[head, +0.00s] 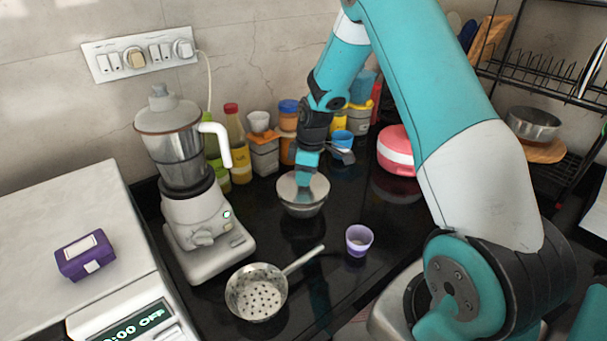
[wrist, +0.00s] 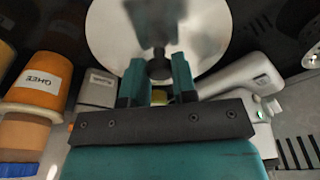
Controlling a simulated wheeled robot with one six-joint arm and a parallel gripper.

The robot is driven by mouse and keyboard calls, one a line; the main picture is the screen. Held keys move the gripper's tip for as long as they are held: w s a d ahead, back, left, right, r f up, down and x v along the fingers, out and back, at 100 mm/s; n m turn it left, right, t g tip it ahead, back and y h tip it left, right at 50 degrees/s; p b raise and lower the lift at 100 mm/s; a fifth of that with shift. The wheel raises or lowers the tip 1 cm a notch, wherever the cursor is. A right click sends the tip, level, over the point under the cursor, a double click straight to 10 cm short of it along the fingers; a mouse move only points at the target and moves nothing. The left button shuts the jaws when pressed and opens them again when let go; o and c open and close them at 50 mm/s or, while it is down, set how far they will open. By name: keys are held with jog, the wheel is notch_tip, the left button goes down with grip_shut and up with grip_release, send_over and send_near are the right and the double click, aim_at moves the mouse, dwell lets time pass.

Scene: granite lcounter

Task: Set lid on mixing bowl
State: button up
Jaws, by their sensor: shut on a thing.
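My gripper (head: 304,184) points down over the steel mixing bowl (head: 303,211) in the middle of the black counter. In the wrist view my gripper (wrist: 157,75) is shut on the dark knob of the round metal lid (wrist: 108,35). In the head view the lid (head: 288,188) lies at the bowl's rim, roughly level and covering its mouth. I cannot tell whether it rests fully on the rim or hovers slightly above it. The bowl is hidden beneath the lid in the wrist view.
A mixer grinder (head: 187,185) stands left of the bowl. A perforated strainer (head: 257,292) and a purple cup (head: 359,240) are in front. Jars and bottles (head: 265,150) line the wall behind. A pink-and-white container (head: 397,150) stands at the back right.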

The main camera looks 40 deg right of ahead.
jog(key=shift+f+b, duration=0.75)
jog(key=shift+f, duration=0.3)
jog(key=o, duration=1)
jog(key=r, duration=0.5)
jog(key=s+d+r+b, duration=0.1)
jog(key=r, duration=0.5)
jog(key=d+r+b, duration=0.1)
jog(key=r, duration=0.5)
jog(key=shift+s+r, duration=0.15)
jog(key=shift+s, duration=0.2)
jog(key=shift+a, duration=0.1)
